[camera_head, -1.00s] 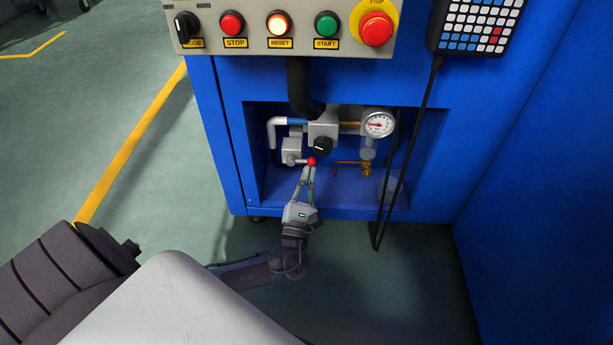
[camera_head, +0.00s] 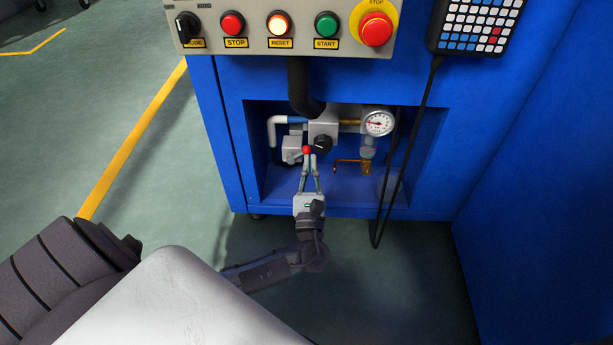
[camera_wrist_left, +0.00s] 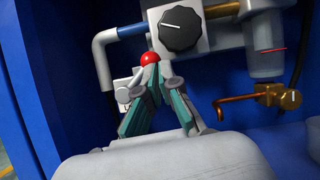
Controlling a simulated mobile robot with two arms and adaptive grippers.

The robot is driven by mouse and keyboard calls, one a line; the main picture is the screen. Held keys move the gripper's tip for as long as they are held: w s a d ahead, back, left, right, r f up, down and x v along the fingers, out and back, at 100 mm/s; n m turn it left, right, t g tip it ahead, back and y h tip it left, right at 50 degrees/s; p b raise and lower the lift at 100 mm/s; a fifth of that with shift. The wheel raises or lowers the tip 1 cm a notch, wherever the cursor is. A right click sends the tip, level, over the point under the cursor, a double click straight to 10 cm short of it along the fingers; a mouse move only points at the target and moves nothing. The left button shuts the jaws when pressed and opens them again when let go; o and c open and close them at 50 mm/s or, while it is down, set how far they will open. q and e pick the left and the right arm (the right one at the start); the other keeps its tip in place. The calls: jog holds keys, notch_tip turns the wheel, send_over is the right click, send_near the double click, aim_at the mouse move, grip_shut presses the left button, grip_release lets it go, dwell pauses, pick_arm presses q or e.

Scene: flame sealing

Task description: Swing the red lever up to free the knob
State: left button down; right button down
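The lever's red ball end (camera_head: 306,150) shows at the tips of my left gripper (camera_head: 308,160), in front of the valve block inside the blue cabinet recess. The black knob (camera_head: 322,143) is just right of the ball. In the left wrist view, the knob (camera_wrist_left: 180,30) appears above and right of the ball, with its white mark visible. My right gripper is not in view.
A black cable (camera_head: 405,150) hangs before the recess. A button panel (camera_head: 280,45) is above.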

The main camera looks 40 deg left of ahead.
aim_at(301, 153)
pick_arm(q)
jog(key=n+g+y, duration=0.1)
jog(key=n, duration=0.1)
jog(key=r+n+g+y, duration=0.1)
jog(key=n, duration=0.1)
jog(key=n+g+y, duration=0.1)
jog(key=n, duration=0.2)
jog(key=shift+a+r, duration=0.15)
jog(key=shift+r, duration=0.2)
jog(key=shift+a+r+n+g, duration=0.1)
jog(key=shift+r+n+g, duration=0.1)
jog(key=shift+n+g, duration=0.3)
jog(key=shift+a+r+n+g, duration=0.1)
jog(key=shift+r+n+g, duration=0.1)
jog(key=shift+n, duration=0.5)
jog(key=shift+s+a+r+p, duration=0.35)
jog(key=shift+a+r+p, duration=0.25)
jog(key=shift+p, duration=0.75)
jog(key=shift+a, duration=0.1)
notch_tip(301, 153, up, 9)
jog(key=shift+s+r, duration=0.15)
jog(key=shift+s, duration=0.05)
